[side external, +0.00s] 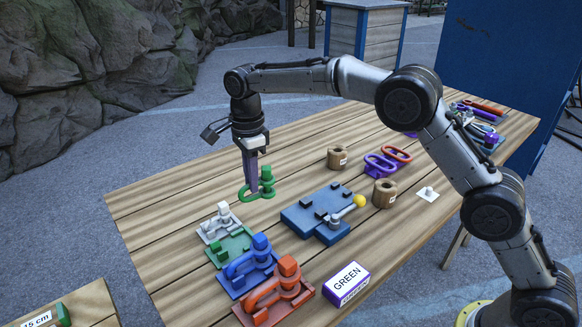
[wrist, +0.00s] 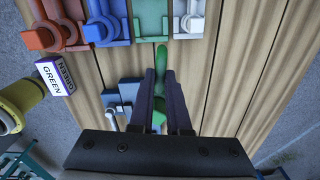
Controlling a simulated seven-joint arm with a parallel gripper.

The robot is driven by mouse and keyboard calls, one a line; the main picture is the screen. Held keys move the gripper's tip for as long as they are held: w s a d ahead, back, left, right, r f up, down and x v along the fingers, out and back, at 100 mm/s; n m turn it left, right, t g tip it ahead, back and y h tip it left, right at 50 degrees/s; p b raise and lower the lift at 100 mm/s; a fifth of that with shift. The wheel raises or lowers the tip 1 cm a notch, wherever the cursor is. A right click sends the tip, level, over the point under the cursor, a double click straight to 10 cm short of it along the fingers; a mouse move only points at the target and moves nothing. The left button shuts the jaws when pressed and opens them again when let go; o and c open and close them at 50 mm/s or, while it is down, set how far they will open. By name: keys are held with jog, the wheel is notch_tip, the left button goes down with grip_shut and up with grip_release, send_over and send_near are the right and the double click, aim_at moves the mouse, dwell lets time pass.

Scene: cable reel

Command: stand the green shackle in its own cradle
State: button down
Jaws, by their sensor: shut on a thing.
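The green shackle (side external: 267,178) is gripped between the two fingers of my gripper (side external: 251,190), which points down. Its loop and its thick pin end show beside the fingers. I cannot tell whether it touches the table or hangs just above it. In the wrist view the green shackle (wrist: 163,58) shows partly between the fingertips (wrist: 155,74), which hide the rest. The empty green cradle (side external: 231,250) stands in the row of cradles, in front of and left of the shackle. The green cradle also shows at the top of the wrist view (wrist: 151,23).
White (side external: 218,222), blue (side external: 246,272) and orange-red (side external: 277,294) shackles sit in cradles flanking the green one. A blue fixture with a yellow-knobbed lever (side external: 317,212) stands to the right. A GREEN sign block (side external: 348,283) lies at the front. Wood between shackle and cradle is clear.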

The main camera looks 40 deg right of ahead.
jog(key=s+a+f+n, duration=0.1)
jog(key=a+f+n, duration=0.1)
jog(key=a, duration=0.7)
jog(key=shift+s+d+f, duration=0.1)
jog(key=shift+s+f, duration=0.05)
jog(key=shift+f, duration=3.1)
jog(key=shift+f, duration=0.4)
jog(key=c, duration=0.8)
grip_release()
jog(key=shift+f, duration=0.1)
